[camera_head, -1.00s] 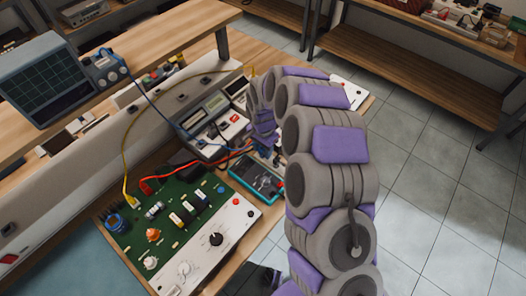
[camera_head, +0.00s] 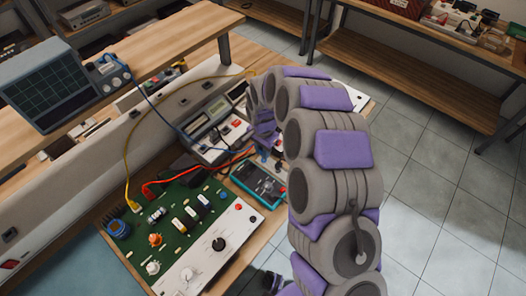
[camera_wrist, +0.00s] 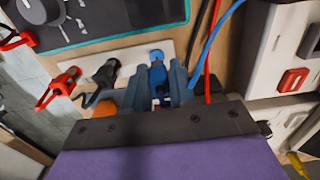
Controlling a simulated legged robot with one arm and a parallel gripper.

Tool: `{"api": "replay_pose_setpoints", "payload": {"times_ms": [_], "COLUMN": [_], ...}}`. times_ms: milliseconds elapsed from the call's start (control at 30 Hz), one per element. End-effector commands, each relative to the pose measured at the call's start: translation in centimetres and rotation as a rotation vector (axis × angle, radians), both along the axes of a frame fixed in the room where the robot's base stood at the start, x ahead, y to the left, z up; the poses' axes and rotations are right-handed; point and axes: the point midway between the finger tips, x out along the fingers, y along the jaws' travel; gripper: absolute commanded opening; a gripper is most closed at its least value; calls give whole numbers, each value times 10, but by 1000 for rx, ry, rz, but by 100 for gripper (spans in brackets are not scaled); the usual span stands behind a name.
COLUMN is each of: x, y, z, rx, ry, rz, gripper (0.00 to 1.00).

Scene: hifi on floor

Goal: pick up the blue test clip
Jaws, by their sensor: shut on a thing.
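The blue test clip (camera_wrist: 158,76) shows in the wrist view between the two fingers of my gripper (camera_wrist: 157,82). The fingers are shut on it, one on each side, and its blue tip points up in the picture. A pale strip lies behind it. In the head view my gripper (camera_head: 270,158) hangs over the bench, just beyond the teal multimeter (camera_head: 259,185). The clip cannot be made out clearly there.
A red clip (camera_wrist: 60,88) and a black clip (camera_wrist: 106,73) sit left of my gripper. A blue cable (camera_wrist: 214,43) and a red cable run close on its right. A green circuit board (camera_head: 180,225) lies on the bench; tiled floor is open at right.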

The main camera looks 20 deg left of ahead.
Motion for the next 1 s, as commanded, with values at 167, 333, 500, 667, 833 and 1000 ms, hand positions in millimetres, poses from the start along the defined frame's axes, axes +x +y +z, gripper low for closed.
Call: {"api": "replay_pose_setpoints", "payload": {"times_ms": [167,333,500,667,833,1000], "x": [-13,-36,-68,-96,-119,-137], "y": [-4,-7,-10,-13,-16,-19], "z": [15,18,20,22,24,27], "rx": [3,2,-2,-2,1,2], "ry": [1,1,3,1,1,-1], "rz": [2,2,3,3,2,2], "gripper": [3,3,3,3,3,3]}}
